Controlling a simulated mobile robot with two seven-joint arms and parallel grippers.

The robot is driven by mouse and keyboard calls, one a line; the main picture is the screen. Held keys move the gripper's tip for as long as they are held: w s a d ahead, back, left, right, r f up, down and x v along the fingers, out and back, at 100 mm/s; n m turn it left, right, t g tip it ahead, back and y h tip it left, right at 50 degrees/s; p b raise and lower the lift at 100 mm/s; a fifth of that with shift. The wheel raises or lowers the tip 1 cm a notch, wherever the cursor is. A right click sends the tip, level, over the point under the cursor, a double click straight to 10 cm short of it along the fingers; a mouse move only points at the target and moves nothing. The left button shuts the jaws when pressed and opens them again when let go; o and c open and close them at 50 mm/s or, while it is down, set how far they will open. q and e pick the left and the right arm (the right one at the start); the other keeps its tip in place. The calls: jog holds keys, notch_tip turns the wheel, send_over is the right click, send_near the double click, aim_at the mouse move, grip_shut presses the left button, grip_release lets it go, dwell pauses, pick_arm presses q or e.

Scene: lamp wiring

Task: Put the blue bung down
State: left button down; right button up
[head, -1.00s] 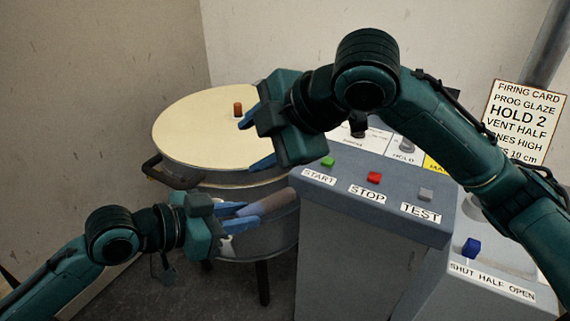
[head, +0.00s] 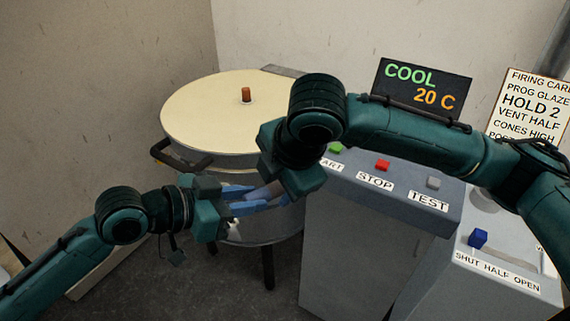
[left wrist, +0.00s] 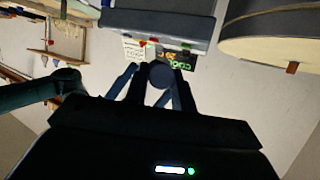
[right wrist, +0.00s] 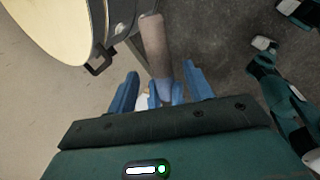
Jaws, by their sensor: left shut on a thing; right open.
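In the left wrist view the bung (left wrist: 160,75) shows as a dark round end between the fingers. In the right wrist view the bung (right wrist: 152,35) runs between the spread blue fingers of my open right gripper (right wrist: 162,75). I cannot tell whether those fingers touch it. In the head view the right hand hides its own fingertips.
The round kiln (head: 200,110) has a cream lid with a small orange-brown plug (head: 246,94) on top and a dark side handle (head: 180,155). A grey control cabinet (head: 350,240) with buttons stands to the right. A blue slider knob (head: 477,238) sits beyond it. Floor is free at lower middle.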

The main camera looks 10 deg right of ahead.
aim_at(274, 190)
jog(key=shift+x, duration=1.1)
jog(key=shift+c, duration=0.4)
jog(key=c, duration=0.9)
pick_arm(q)
jog(key=c, duration=1.1)
grip_release()
pick_arm(e)
jog(key=shift+c, duration=0.5)
